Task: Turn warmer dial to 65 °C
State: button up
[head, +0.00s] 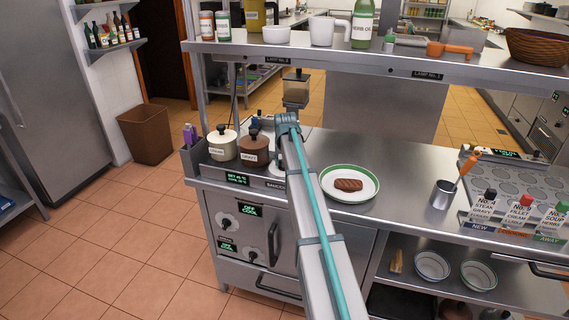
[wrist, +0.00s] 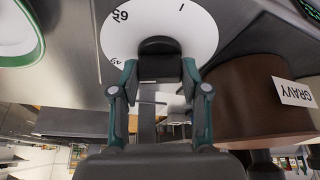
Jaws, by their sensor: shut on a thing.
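The warmer dial (wrist: 204,32) is a white disc at the top of the wrist view, with a large "65" at upper left, smaller blurred digits at the left edge and a short line mark at upper right. Its black knob (wrist: 160,60) sits in the middle. My gripper (wrist: 160,82) has its two fingers on either side of the knob, shut on it. In the head view my arm hides the gripper and the dial. The warmer (head: 233,178) shows a "SAUCES" label and a small green display whose digits are too small to read surely.
A brown gravy pot (wrist: 250,95) stands close beside my right finger in the wrist view. A cream pot (head: 223,148) stands left of it in the head view. A plate (head: 337,193) with a brown piece of food lies right of my arm. A shelf (head: 350,60) spans above the counter.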

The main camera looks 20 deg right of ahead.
jog(key=m+h+b, duration=0.1)
jog(key=m, duration=0.1)
jog(key=m+g, duration=0.1)
jog(key=m, duration=0.2)
jog(key=shift+w+a+m+h+b, duration=0.1)
jog(key=shift+w+m+h+b, duration=0.05)
jog(key=shift+m+h+b, duration=0.2)
jog(key=shift+m+g+h+b, duration=0.35)
jog(key=shift+m+g+b, duration=0.45)
jog(key=shift+m, duration=1.25)
jog(key=o, duration=1.1)
jog(key=shift+o, duration=0.2)
jog(key=v, duration=1.2)
jog(key=shift+w+a, duration=0.1)
